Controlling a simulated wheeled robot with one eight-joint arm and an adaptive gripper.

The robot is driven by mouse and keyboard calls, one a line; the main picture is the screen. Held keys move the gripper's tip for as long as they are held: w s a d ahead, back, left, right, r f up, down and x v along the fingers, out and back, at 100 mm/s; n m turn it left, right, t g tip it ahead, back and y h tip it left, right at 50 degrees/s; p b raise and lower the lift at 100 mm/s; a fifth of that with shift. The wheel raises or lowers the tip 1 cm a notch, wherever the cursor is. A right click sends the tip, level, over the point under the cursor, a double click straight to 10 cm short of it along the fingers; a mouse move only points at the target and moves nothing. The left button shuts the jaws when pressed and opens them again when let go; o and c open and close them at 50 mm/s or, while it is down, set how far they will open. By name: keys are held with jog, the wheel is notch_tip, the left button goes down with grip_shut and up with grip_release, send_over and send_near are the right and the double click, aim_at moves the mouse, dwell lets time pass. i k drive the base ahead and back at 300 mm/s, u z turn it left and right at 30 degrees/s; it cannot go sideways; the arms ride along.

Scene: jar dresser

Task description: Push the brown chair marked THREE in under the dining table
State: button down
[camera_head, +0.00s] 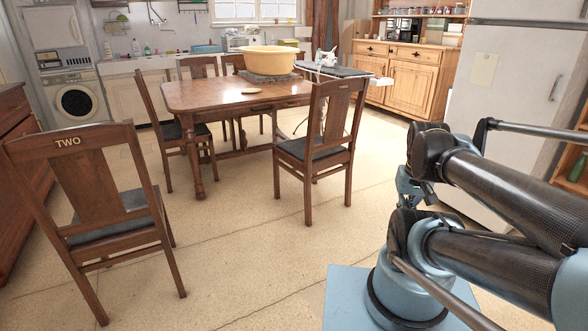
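The wooden dining table (205,95) stands in the middle back. A brown chair (338,112) with a dark seat stands upright at the table's near right side, its back towards me. A small mark on its top rail is too small to read, so I cannot tell if it says THREE. A brown chair marked TWO (95,190) stands alone at the near left, apart from the table. Another brown chair (150,100) stands at the table's left end. My arm fills the right side, but my gripper is outside the picture.
More chairs (198,66) stand behind the table. A yellow basin (270,60) sits on the table. A white fridge (515,100) and a wooden cabinet (410,85) stand at the right. A brown dresser (12,120) is at the left edge. The floor (240,260) in front is clear.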

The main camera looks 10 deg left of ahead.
aim_at(312, 153)
jog(key=u, duration=0.7)
jog(key=i, duration=1.2)
jog(key=z, duration=0.05)
